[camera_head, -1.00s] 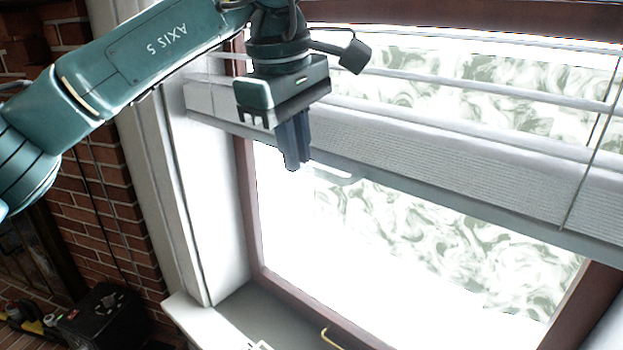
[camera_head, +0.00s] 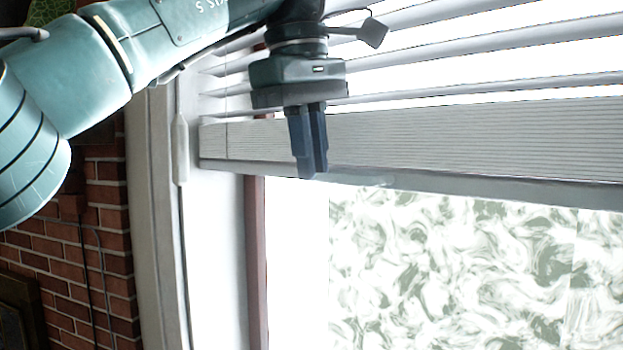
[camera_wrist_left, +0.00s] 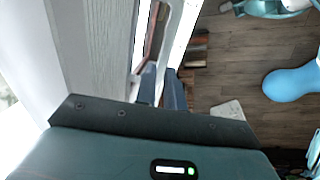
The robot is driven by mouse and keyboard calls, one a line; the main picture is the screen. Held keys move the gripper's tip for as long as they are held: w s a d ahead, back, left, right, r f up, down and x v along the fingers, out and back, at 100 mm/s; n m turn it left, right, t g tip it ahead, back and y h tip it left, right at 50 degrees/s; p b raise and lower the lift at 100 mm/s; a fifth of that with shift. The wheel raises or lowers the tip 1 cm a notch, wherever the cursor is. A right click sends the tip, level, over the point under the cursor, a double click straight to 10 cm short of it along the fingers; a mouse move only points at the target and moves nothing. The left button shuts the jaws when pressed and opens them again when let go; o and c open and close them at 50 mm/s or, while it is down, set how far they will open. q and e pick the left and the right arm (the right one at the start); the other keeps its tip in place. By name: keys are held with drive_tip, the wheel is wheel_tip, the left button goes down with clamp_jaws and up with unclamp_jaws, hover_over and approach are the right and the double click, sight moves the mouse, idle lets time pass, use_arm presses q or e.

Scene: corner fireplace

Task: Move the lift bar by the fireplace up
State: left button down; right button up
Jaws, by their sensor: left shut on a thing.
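My right gripper is in neither view.
The blind's slats (camera_head: 480,45) hang above the rail. Patterned bright glass (camera_head: 450,270) shows below it. A white window casing (camera_head: 158,240) and a red brick wall (camera_head: 105,225) stand at the left. A wooden floor (camera_wrist_left: 240,60) shows in the left wrist view.

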use_arm(q)
drive_tip(key=shift+r, duration=0.7)
drive_tip(key=c, duration=1.5)
unclamp_jaws()
